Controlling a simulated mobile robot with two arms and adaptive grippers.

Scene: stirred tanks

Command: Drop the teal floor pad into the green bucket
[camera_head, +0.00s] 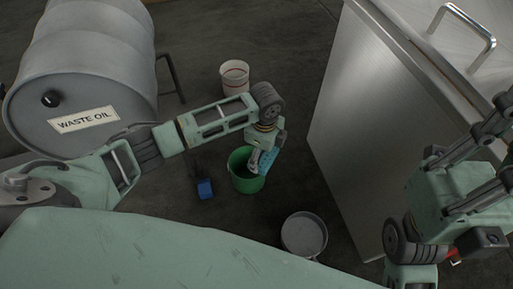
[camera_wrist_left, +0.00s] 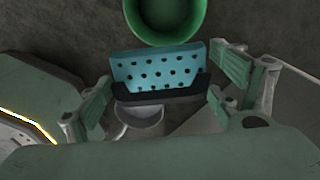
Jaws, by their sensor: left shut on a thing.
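The teal floor pad (camera_wrist_left: 158,68) is a flat piece with rows of dark holes and a dark strip along its near edge. My left gripper (camera_wrist_left: 165,92) is shut on it, one finger at each side. In the head view, the pad (camera_head: 266,161) hangs below my left gripper (camera_head: 263,147) and overlaps the right part of the green bucket (camera_head: 240,182). The wrist view shows the bucket (camera_wrist_left: 165,36) just beyond the pad's far edge. I cannot tell the pad's height over the rim. My right gripper (camera_head: 488,158) is at the right edge, partly cut off.
A grey waste oil drum (camera_head: 90,75) stands at the left. A blue object (camera_head: 205,189) lies left of the green bucket. A large steel tank (camera_head: 365,120) blocks the right.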

